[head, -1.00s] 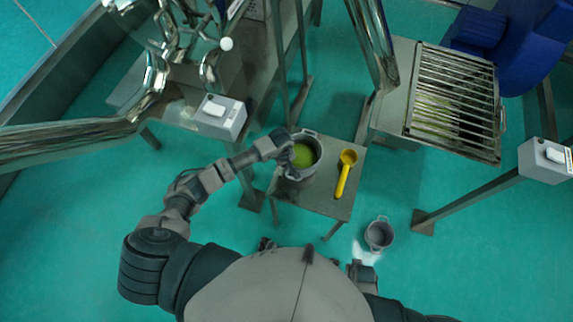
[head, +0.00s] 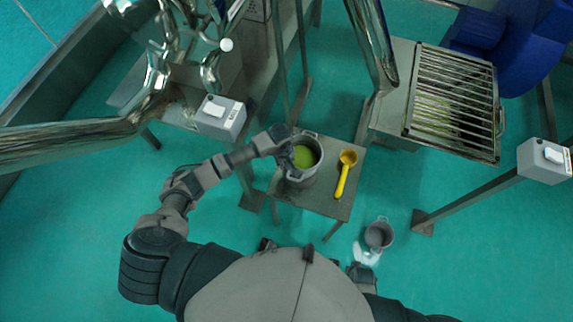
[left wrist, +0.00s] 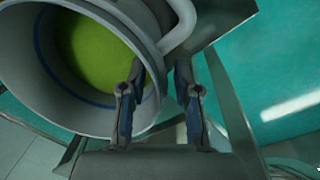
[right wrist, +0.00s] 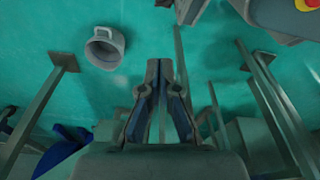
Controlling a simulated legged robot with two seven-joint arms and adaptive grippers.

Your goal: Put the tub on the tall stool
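A grey two-handled tub (head: 318,164) with green contents stands on a square metal stool (head: 322,200). In the left wrist view its wide rim (left wrist: 150,40) fills the upper left, with a handle to the right. My left gripper (head: 292,157) is at the tub's left side. In the left wrist view (left wrist: 158,85) its fingers are apart, with the tub's wall between or just behind them; contact is unclear. My right gripper (right wrist: 160,65) is shut and empty, low and away from the tub. Which stool is the tall one is unclear.
A yellow scoop (head: 343,180) lies on the stool, right of the tub. A smaller grey pot (head: 379,235) stands on the floor, also in the right wrist view (right wrist: 104,50). A slatted sieve (head: 452,105), metal posts and a grey switch box (head: 220,117) surround the stool.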

